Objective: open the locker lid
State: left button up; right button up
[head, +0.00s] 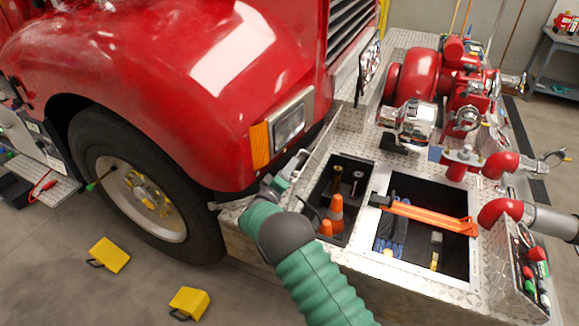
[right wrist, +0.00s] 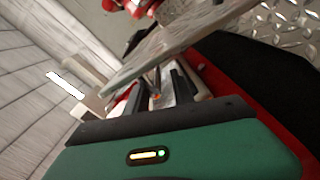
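The locker is set in the bumper's metal deck. Its narrow left bay (head: 349,211) is uncovered, with orange cones inside. A thin metal plate, which looks like its lid (head: 314,163), stands raised along the bay's left side, seen almost edge-on. My right gripper (head: 296,163) is on the truck side of this plate, at the end of my green arm. In the right wrist view, a grey plate (right wrist: 165,48) slants just beyond the finger area (right wrist: 155,92). Whether the fingers touch or grip it is unclear. My left gripper is not in view.
A wider open bay (head: 410,255) holds an orange-handled tool (head: 425,213) lying across it. A red pump (head: 415,78) with pipes stands behind. The red fender and headlight (head: 289,124) are close to my right gripper. Yellow chocks (head: 110,254) lie on the floor.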

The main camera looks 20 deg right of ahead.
jog(key=shift+o, duration=0.7)
jog(key=shift+a+f, duration=0.1)
jog(key=shift+f, duration=0.1)
jog(key=shift+w+r, duration=0.1)
jog(key=shift+w, duration=0.05)
jog(key=shift+r, duration=0.15)
jog(key=shift+s+a, duration=0.2)
jog(key=shift+s, duration=0.05)
jog(key=v, duration=1.6)
jog(key=shift+a+b, duration=0.2)
jog(key=shift+b, duration=0.15)
